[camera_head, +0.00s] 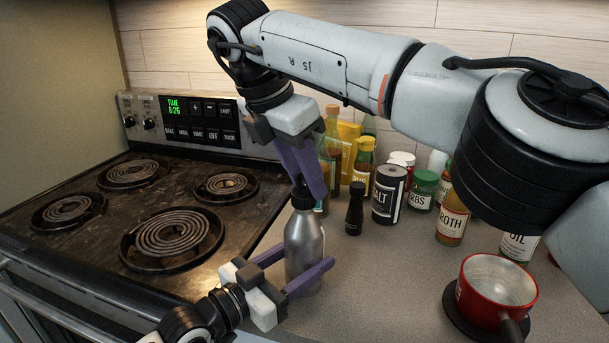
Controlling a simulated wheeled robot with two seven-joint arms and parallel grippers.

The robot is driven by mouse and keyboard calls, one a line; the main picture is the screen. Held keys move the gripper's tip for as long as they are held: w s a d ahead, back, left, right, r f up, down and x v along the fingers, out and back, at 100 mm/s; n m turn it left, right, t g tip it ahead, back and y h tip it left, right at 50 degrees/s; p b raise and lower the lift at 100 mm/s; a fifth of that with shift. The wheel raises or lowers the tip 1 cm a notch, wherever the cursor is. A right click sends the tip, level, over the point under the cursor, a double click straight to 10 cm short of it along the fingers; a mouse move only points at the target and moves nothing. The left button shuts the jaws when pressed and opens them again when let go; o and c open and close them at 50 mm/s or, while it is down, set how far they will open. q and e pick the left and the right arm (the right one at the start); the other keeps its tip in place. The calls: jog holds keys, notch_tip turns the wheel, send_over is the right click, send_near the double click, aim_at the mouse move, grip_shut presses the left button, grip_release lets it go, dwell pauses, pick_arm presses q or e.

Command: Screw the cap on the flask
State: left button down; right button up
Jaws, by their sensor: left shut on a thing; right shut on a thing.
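A silver metal flask (304,240) stands upright on the grey counter, just right of the stove. My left gripper (301,275) is shut around the lower part of the flask, coming from the left. A black cap (302,199) sits at the top of the flask's neck. My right gripper (309,186) reaches down from above, with its purple fingers shut on the cap. The fingers partly cover the cap, so I cannot tell whether it is threaded on or only resting there.
A coil stove (190,276) fills the left side. Right of the flask stand a small dark bottle (354,208), a salt can (388,194), a broth bottle (452,219) and several other bottles and jars. A red pot (470,303) stands at the front right. Some counter between flask and pot is clear.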

dwell(0.3)
jog(key=o, duration=1)
jog(key=shift+r, duration=0.1)
